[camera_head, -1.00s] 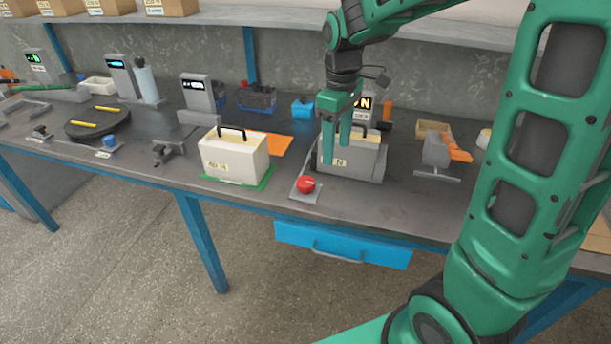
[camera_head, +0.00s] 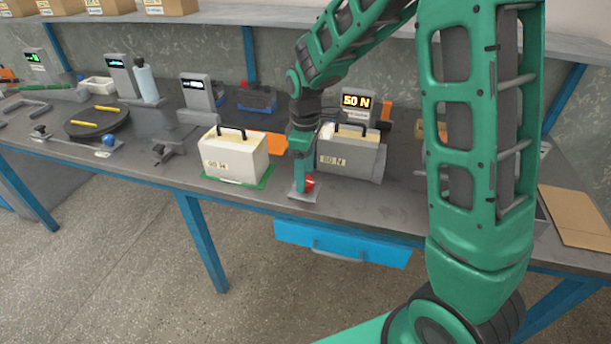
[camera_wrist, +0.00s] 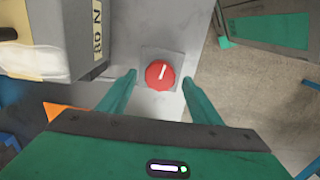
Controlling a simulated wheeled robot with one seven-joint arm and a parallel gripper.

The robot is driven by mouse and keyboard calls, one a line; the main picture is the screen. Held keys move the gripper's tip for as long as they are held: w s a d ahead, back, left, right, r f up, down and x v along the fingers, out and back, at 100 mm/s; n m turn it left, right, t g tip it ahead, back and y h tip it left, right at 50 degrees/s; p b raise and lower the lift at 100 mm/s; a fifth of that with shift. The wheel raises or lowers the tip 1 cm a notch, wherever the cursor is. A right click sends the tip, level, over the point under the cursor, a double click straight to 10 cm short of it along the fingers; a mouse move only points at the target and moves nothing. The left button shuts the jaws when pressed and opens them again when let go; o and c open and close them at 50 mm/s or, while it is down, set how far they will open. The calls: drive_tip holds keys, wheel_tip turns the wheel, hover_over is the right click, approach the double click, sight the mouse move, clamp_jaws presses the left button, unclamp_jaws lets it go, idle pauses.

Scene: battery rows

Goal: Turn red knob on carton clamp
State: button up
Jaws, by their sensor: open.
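The red knob (camera_head: 309,183) sits on a grey plate at the front of the carton clamp (camera_head: 366,160). In the wrist view the round knob (camera_wrist: 160,74) shows a white pointer line tilted slightly right of upright. My gripper (camera_head: 302,186) points down at the knob. In the wrist view my open gripper (camera_wrist: 158,80) has one finger on each side of the knob, with gaps between.
A second cream carton (camera_head: 232,156) stands on a green mat left of my gripper, with an orange sheet (camera_head: 268,143) behind it. A blue drawer (camera_head: 342,243) hangs under the table's front edge. My arm hides part of the table at right.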

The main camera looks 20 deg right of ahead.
drive_tip(key=shift+f, duration=0.7)
drive_tip(key=c, duration=1.1)
drive_tip(key=shift+d, duration=0.25)
drive_tip(key=shift+o, duration=0.2)
drive_tip(key=shift+a, duration=0.15)
drive_tip(key=shift+m, duration=0.4)
